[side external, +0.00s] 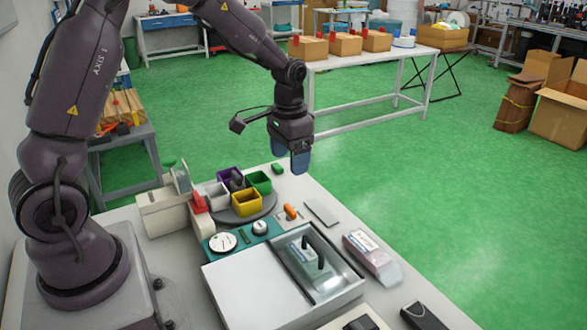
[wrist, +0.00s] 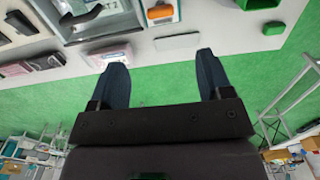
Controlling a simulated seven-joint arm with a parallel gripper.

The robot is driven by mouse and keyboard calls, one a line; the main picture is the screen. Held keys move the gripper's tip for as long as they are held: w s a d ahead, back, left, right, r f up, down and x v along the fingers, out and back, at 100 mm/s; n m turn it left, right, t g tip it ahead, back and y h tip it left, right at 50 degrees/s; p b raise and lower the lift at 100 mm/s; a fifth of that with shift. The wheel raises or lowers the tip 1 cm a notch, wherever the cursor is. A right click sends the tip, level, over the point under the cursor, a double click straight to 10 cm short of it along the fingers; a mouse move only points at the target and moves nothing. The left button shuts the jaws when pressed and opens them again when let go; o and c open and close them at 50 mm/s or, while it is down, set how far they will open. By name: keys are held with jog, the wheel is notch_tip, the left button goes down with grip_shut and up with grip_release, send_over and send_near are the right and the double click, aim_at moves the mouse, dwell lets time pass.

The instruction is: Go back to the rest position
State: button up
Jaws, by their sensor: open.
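My gripper (side external: 290,158) hangs above the far right edge of the table, fingers pointing down. In the wrist view my gripper (wrist: 160,80) has its two dark blue fingers spread wide, with only the green floor and table edge showing between them. It is open and empty, apart from every object on the table.
The table holds a turntable (side external: 229,217) with purple, white, green and yellow bins, a teal panel (side external: 238,239) with dials, a clear-lidded tray (side external: 330,284), a packet (side external: 371,257) and a small green block (side external: 277,168). Open floor (side external: 420,195) lies right of the table.

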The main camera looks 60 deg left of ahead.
jog(key=s+d+r+t, duration=0.2)
jog(key=s+d+r, duration=0.2)
jog(key=s+r, duration=0.4)
jog(key=s+d+r+t, duration=0.3)
jog(key=s+r, duration=0.5)
jog(key=s, duration=0.3)
jog(key=shift+s+d+t, duration=0.3)
jog(key=shift+s+d, duration=0.1)
jog(key=shift+d, duration=0.45)
dwell(2.2)
